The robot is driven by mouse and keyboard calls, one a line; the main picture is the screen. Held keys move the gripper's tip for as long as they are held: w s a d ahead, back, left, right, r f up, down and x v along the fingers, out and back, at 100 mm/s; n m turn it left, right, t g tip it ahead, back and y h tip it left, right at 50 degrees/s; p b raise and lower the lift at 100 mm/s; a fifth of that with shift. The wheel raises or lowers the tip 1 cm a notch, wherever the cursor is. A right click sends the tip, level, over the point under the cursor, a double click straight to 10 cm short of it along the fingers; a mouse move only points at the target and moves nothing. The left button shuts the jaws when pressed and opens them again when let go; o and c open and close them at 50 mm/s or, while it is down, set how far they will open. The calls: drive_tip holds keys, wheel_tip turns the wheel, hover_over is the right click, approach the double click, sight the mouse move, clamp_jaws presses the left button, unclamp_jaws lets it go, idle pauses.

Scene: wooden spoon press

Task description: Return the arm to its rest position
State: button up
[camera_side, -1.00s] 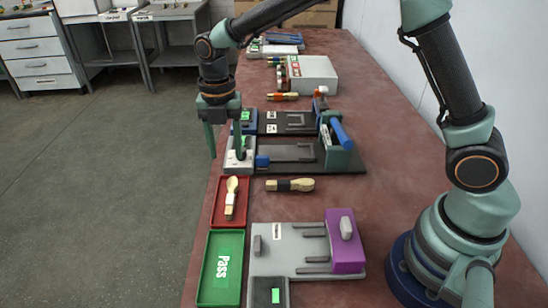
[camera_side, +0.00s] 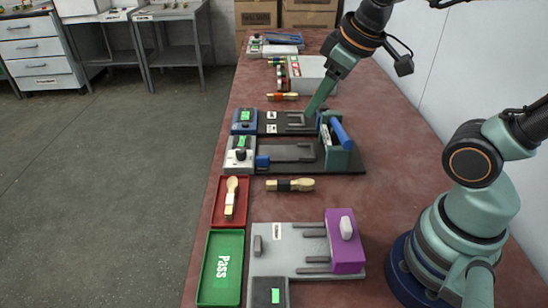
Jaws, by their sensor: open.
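My gripper (camera_side: 311,108) hangs tilted over the back right part of the work area, its fingers pointing down and left. It shows nearly edge-on and holds nothing that I can see. In the picture its tips overlap the rear black press plate (camera_side: 270,128); I cannot tell their height above it. My forearm leaves the top right of the view, and my base stands at the lower right.
A grey control box (camera_side: 236,161) and a blue one (camera_side: 236,127) sit at the table's left edge. A spoon (camera_side: 231,194) lies in the red tray (camera_side: 215,215). Another wooden piece (camera_side: 290,185) lies nearby. The green Pass tray (camera_side: 210,285) looks empty. A blue-handled press (camera_side: 340,135) stands below my gripper.

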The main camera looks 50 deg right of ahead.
drive_tip(key=s+m, duration=0.1)
drive_tip(key=d+m, duration=0.1)
drive_tip(key=shift+s+f+m+t, duration=0.2)
drive_tip(key=shift+s+m+t, duration=0.1)
drive_tip(key=shift+s+m, duration=0.1)
idle(1.1)
